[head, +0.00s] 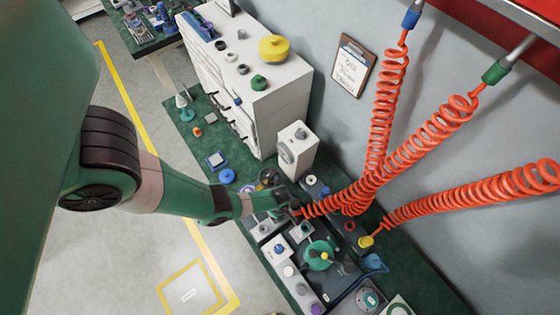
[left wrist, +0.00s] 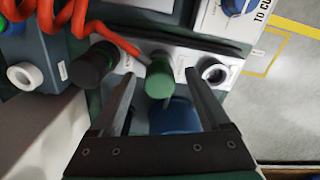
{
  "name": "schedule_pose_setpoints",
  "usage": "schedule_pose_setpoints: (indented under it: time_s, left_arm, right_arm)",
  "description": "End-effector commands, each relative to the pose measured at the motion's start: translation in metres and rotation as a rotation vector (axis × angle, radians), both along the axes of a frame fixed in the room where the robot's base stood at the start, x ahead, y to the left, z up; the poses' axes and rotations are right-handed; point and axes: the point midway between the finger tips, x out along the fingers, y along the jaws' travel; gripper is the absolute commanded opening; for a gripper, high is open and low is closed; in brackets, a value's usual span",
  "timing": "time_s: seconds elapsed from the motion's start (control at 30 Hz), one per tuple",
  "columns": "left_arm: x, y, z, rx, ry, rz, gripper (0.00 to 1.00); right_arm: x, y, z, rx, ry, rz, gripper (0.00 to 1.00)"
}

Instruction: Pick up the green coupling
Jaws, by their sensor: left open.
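In the left wrist view the green coupling (left wrist: 159,78) stands on a pale labelled panel, with its rounded end toward the camera. My left gripper (left wrist: 161,77) is open, and its two fingers stand on either side of the coupling, with visible gaps on both sides. In the head view my left gripper (head: 284,203) is low over the bench beside the end of an orange hose. I cannot make out the green coupling there; the gripper likely covers it. My right gripper is not in view.
A blue round part (left wrist: 175,116) lies between the fingers. Orange coiled hoses (head: 440,125) hang over the bench. A white box (head: 297,150) stands behind.

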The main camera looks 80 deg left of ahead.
Motion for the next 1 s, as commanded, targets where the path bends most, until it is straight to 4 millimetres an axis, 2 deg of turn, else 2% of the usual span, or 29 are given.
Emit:
schedule_pose_setpoints:
  time_s: [0.17, 0.6, 1.0]
  left_arm:
    - [0.0001, 0.0, 0.0018, 0.0, 0.0, 0.0, 0.79]
    - [0.0001, -0.0001, 0.0018, 0.0, 0.0, 0.0, 0.0]
    - [0.0001, 0.0, 0.0052, 0.0, 0.0, 0.0, 0.0]
  right_arm:
    - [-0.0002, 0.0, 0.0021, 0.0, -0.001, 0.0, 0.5]
    - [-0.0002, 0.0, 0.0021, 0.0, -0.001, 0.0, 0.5]
    - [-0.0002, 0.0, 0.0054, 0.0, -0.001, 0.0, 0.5]
